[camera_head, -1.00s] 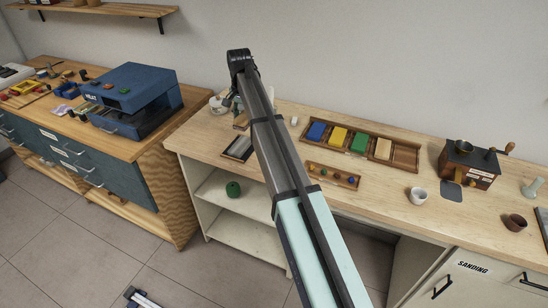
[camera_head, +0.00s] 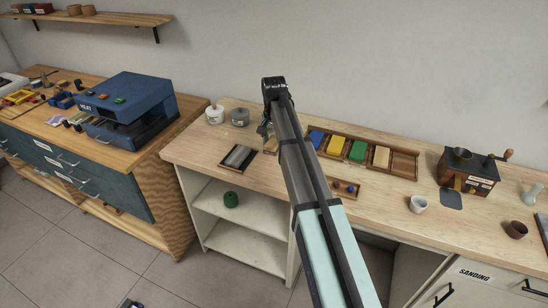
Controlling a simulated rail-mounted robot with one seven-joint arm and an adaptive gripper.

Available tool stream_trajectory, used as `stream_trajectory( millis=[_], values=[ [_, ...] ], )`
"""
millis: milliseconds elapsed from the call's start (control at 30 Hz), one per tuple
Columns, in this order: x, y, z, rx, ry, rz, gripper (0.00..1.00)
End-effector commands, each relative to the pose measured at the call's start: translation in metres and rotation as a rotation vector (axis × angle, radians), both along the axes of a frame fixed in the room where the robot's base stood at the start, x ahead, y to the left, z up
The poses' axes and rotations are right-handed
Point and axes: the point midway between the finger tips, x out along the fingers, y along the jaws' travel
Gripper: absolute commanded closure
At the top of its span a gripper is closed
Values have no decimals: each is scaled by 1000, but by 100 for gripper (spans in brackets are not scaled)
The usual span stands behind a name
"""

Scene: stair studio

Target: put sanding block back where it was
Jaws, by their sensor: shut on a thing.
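My gripper (camera_head: 266,132) shows only in part, at the left edge of my arm above the workbench. It is shut on a small tan-brown block (camera_head: 270,146), which looks to be the sanding block; my arm hides part of it. A long wooden tray (camera_head: 416,177) lies to its right on the bench. It holds a blue block (camera_head: 317,138), a yellow block (camera_head: 337,142), a green block (camera_head: 358,150) and a tan block (camera_head: 381,157). The tray's rightmost compartment (camera_head: 404,165) is empty.
A dark shallow tray (camera_head: 238,158) lies left of the gripper. White and grey jars (camera_head: 239,117) stand behind it. A small tray with coloured knobs (camera_head: 345,188) is partly behind my arm. A white cup (camera_head: 418,204) and a grinder (camera_head: 467,170) stand to the right.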

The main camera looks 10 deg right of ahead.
Motion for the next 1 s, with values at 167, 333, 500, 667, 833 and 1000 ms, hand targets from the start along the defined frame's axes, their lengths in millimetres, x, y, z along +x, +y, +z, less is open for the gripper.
stream_trajectory(
  millis=[167,333,500,667,833,1000],
  values=[
    [-1,0,-33,0,2,0,87],
    [0,0,-48,0,0,0,87],
    [0,0,-58,0,0,0,87],
    [0,0,-77,0,1,0,87],
    [0,0,-88,-1,-1,0,87],
    [0,0,-88,0,-1,0,87]
  ],
)
